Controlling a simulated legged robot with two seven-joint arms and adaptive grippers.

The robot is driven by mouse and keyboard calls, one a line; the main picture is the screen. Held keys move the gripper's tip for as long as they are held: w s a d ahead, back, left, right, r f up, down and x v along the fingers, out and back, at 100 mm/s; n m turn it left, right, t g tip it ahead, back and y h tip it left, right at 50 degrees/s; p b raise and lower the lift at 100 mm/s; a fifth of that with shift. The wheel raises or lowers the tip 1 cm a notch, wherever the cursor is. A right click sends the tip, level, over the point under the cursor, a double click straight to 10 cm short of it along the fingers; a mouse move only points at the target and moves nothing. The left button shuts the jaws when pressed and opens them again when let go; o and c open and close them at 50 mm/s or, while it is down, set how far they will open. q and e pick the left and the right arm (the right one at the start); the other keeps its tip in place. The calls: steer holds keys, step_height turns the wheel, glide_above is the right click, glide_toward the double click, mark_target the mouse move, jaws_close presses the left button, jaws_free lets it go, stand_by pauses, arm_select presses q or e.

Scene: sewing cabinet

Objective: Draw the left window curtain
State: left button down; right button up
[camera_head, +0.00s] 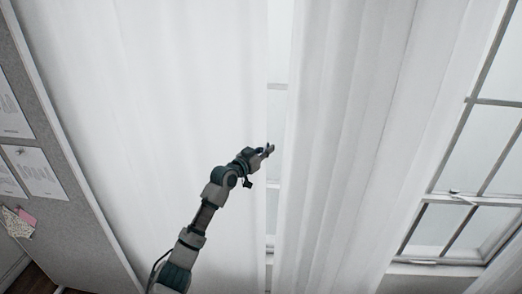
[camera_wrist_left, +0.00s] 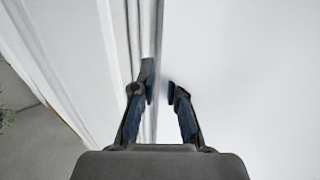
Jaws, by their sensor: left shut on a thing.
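The left curtain (camera_head: 160,110) is a wide white cloth that hangs over the left part of the window in the head view. My left gripper (camera_head: 268,150) is at its inner edge, beside a narrow strip of bare window (camera_head: 277,105). The left gripper is shut on the curtain's edge. In the wrist view its two fingers (camera_wrist_left: 161,88) stand on either side of a thin vertical edge, with white cloth around. How much cloth lies between the fingers is hard to see. My right gripper is not in view.
A second white curtain (camera_head: 345,150) hangs in folds right of the gap. Beyond it, window panes (camera_head: 498,80) with grey bars are bare. A grey pinboard (camera_head: 60,120) with pinned papers (camera_head: 35,172) stands at the left.

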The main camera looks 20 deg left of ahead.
arm_select(q)
steer(key=c, duration=1.2)
jaws_free()
steer(key=shift+d, duration=0.65)
steer(key=shift+w+a, duration=0.1)
steer(key=shift+a, duration=0.25)
steer(key=shift+s+a, duration=0.25)
steer(key=shift+a, duration=0.4)
steer(key=v, duration=1.1)
steer(key=shift+s+d+f, duration=0.1)
steer(key=shift+s+f, duration=0.05)
steer(key=shift+f, duration=0.1)
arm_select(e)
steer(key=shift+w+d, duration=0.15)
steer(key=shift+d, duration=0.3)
arm_select(q)
steer(key=shift+d, duration=0.2)
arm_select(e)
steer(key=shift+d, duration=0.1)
